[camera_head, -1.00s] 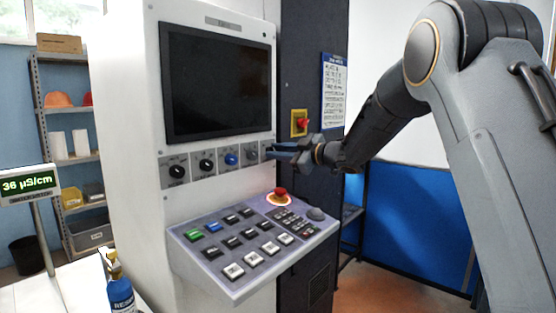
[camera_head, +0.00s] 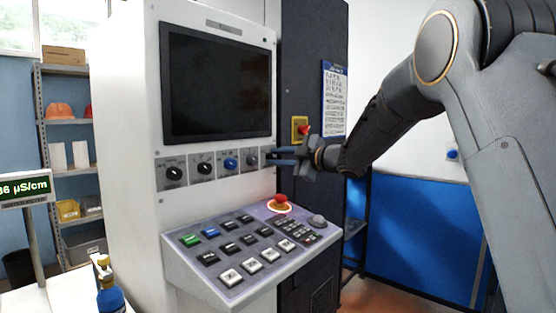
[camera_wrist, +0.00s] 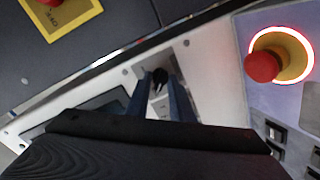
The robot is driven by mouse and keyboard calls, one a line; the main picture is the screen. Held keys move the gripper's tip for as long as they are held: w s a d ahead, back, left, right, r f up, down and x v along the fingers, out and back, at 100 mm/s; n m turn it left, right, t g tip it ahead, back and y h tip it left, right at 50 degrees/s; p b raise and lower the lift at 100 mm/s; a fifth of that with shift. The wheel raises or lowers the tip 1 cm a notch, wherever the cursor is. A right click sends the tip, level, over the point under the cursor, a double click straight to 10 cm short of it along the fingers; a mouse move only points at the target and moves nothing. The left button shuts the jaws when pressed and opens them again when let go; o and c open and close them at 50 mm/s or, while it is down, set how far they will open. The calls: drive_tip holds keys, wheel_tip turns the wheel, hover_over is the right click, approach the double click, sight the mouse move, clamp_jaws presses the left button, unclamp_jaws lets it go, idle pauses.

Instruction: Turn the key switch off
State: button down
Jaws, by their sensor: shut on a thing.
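My gripper (camera_head: 272,157) is at the right end of the row of switches under the screen, on the white cabinet's front. Its two blue-grey fingers point left at the panel. In the wrist view my gripper (camera_wrist: 164,82) is shut on a small dark key (camera_wrist: 160,76), which sits between the fingertips in front of a light plate. The key switch itself is mostly hidden by the fingers in the head view. Which way the key is turned cannot be made out.
Left of the fingers are a silver switch (camera_head: 252,160), a blue knob (camera_head: 231,164) and black knobs (camera_head: 174,173). Below is a sloping button console (camera_head: 262,216) with a red emergency button (camera_head: 281,198). A red switch on a yellow plate (camera_head: 300,130) is close behind my gripper.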

drive_tip(key=c, duration=1.5)
unclamp_jaws()
drive_tip(key=shift+c, duration=0.2)
drive_tip(key=shift+s+d, duration=0.1)
drive_tip(key=b+v, duration=0.1)
drive_tip(key=v, duration=0.6)
drive_tip(key=shift+s+d, duration=0.2)
drive_tip(key=shift+s, duration=0.05)
